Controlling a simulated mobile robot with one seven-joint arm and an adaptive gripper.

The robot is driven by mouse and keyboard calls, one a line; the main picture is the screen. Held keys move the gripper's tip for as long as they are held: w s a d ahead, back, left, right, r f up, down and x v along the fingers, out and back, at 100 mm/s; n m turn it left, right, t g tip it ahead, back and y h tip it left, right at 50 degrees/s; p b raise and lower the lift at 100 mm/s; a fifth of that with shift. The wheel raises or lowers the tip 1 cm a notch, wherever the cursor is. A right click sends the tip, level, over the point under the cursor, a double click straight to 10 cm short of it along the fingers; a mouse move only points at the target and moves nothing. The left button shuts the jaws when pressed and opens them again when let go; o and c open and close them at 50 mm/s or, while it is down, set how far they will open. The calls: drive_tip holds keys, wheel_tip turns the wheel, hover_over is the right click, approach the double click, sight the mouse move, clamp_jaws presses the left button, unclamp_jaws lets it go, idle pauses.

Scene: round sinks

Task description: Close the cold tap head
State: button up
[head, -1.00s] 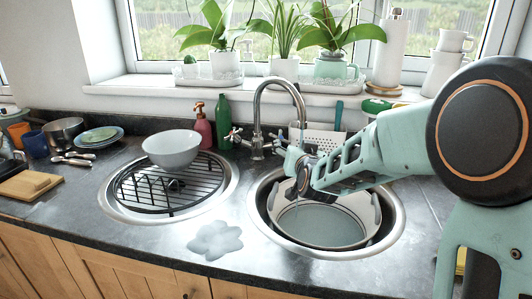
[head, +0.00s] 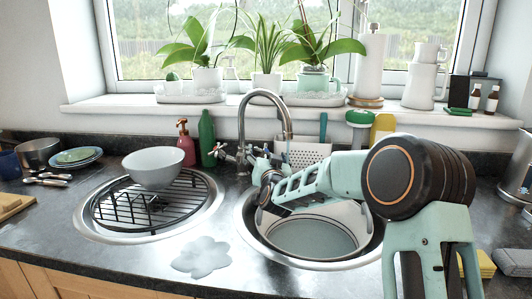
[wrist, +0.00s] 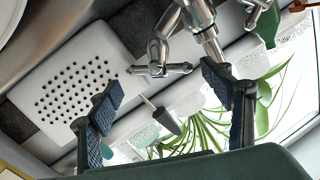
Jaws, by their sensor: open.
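The chrome mixer tap (head: 242,122) stands behind the two round sinks, its curved spout over the right one. Its left cross-shaped tap head (head: 219,152) is clear of my gripper. Its right tap head (wrist: 160,69) shows in the wrist view ahead of my fingers, roughly between their lines. I cannot read a hot or cold mark on it. My gripper (head: 263,168) is close in front of the right tap head and partly hides it in the head view. In the wrist view the fingers (wrist: 167,98) are wide apart and hold nothing; contact with the tap cannot be told.
A white perforated rack (head: 303,149) stands close right of the tap. A green bottle (head: 207,138) and a red soap bottle (head: 186,143) stand to its left. A bowl (head: 153,167) sits on a black grid over the left sink.

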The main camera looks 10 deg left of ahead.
drive_tip(key=shift+w+a, duration=0.15)
drive_tip(key=shift+w, duration=0.5)
drive_tip(key=shift+w+a, duration=0.15)
drive_tip(key=shift+w, duration=0.45)
drive_tip(key=shift+c, duration=0.7)
drive_tip(key=c, duration=1)
drive_tip(key=shift+r, duration=0.1)
